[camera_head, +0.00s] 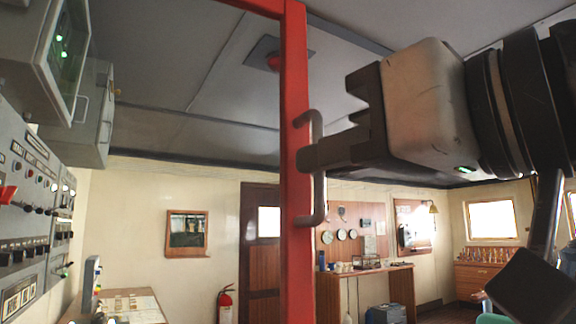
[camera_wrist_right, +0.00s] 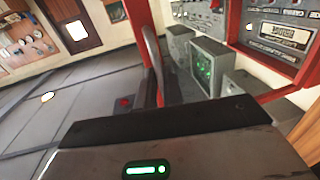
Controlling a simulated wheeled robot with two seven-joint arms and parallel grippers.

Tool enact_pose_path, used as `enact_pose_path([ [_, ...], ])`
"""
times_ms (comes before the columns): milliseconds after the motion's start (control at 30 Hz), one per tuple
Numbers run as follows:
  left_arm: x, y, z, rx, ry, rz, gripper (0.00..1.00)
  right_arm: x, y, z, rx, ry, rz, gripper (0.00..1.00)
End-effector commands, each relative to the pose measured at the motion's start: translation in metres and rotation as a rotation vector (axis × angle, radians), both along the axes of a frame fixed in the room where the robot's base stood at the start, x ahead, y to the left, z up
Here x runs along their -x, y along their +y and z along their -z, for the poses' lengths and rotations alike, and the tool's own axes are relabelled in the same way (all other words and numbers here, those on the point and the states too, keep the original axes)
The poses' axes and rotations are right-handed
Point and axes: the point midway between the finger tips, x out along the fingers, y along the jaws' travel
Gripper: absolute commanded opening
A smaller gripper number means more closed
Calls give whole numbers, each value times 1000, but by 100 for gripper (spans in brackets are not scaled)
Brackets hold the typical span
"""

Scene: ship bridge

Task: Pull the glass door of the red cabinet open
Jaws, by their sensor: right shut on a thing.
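The red frame of the glass door (camera_head: 296,80) stands upright close in front of me in the head view, with a top bar running off to the left. The room shows through the glass. A grey bar handle (camera_head: 318,205) is fixed on the right side of the upright. My right gripper (camera_head: 312,157) comes in from the right and is shut on the handle at mid-height. In the right wrist view, the handle (camera_wrist_right: 153,48) runs up from between the fingers beside the red frame (camera_wrist_right: 141,14). How far the door stands open I cannot tell. My left gripper is not in view.
Grey control panels (camera_head: 30,195) and hanging monitors (camera_head: 62,50) are close on the left. A fire extinguisher (camera_head: 225,303), a brown door (camera_head: 258,265) and a wooden desk (camera_head: 366,272) are farther back. The ceiling is overhead.

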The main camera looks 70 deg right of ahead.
Motion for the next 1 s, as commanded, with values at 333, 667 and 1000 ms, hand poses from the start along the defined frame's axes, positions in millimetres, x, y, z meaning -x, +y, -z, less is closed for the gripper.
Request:
enact_pose_path([
  [333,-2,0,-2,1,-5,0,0,-4,5,2,4,11,-20,0],
  [667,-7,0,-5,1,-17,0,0,-3,5,1,4,5,-20,30],
  [1000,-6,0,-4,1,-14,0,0,-2,4,0,3,1,-18,30],
])
